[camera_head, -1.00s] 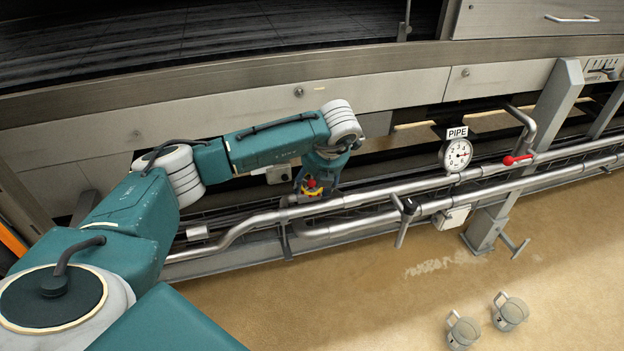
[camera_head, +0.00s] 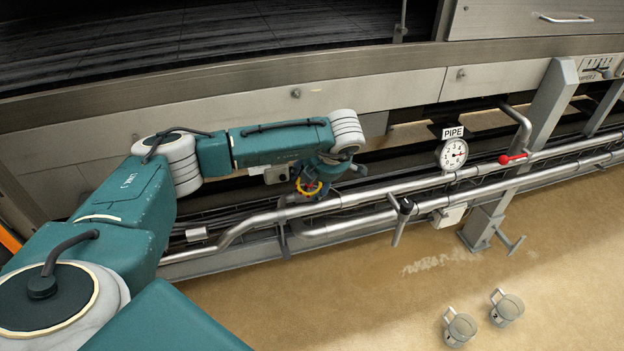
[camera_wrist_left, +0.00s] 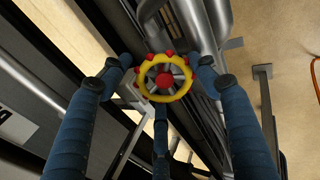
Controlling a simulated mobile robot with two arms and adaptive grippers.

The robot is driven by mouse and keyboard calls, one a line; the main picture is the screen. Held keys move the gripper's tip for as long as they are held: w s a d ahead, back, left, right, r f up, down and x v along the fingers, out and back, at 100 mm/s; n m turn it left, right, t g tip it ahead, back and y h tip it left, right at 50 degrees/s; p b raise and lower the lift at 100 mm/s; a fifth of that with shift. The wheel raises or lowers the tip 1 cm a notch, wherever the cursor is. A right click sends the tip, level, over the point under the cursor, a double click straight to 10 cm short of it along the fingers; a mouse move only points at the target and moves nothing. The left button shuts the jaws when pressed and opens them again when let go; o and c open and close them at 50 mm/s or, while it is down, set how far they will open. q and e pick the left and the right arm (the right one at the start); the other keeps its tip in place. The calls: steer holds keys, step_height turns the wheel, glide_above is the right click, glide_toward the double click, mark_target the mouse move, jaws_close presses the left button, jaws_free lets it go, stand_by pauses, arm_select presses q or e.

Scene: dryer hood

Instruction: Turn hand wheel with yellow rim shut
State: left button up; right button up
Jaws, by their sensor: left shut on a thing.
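The hand wheel with the yellow rim (camera_head: 310,188) sits at the pipes below the machine. In the left wrist view the wheel (camera_wrist_left: 164,80) shows a yellow rim, a red hub and several red knobs. My left gripper (camera_head: 318,176) is at the wheel, its blue fingers spread around the rim. In the left wrist view two fingertips lie at the left and right of the rim and a third lies below it. The gripper is shut on the wheel. My right gripper is not in view.
Silver pipes (camera_head: 360,199) run rightward from the wheel. The floor between is clear.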

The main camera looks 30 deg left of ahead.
arm_select(q)
steer(key=shift+s+a+f, duration=0.1)
steer(key=shift+s+f, duration=0.4)
steer(key=shift+c, duration=0.3)
steer(key=o, duration=1.1)
steer(key=shift+w, duration=0.15)
steer(key=shift+r, duration=0.15)
steer(key=shift+r, duration=0.45)
steer(key=shift+v, duration=3.6)
steer(key=shift+f, duration=0.15)
